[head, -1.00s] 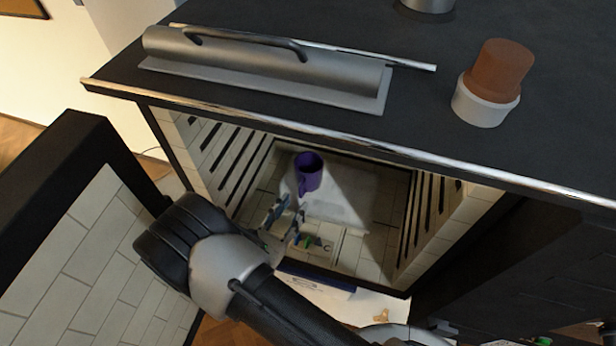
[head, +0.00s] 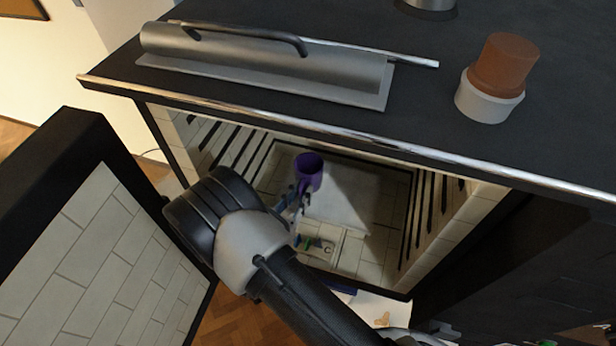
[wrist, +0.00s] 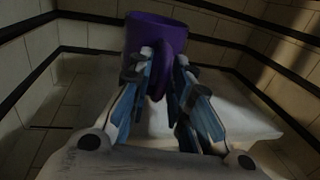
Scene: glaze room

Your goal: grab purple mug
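The purple mug (head: 309,172) stands upright on a pale shelf inside the open kiln, toward the back left. In the wrist view the mug (wrist: 160,34) is straight ahead, with its handle facing me. My gripper (head: 297,196) reaches in through the kiln opening to the mug's near side. In the wrist view my gripper's fingertips (wrist: 164,72) lie on both sides of the handle, close against it, and look shut on it. The fingers partly cover the handle and the lower mug body. The mug appears to rest on the shelf.
The open kiln door (head: 110,260) stands at left, near my arm. Slotted brick walls enclose the mug. The kiln's dark top (head: 430,100) overhangs it, with a grey handled cover (head: 260,65) and a brown-topped white pot (head: 490,103) on it.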

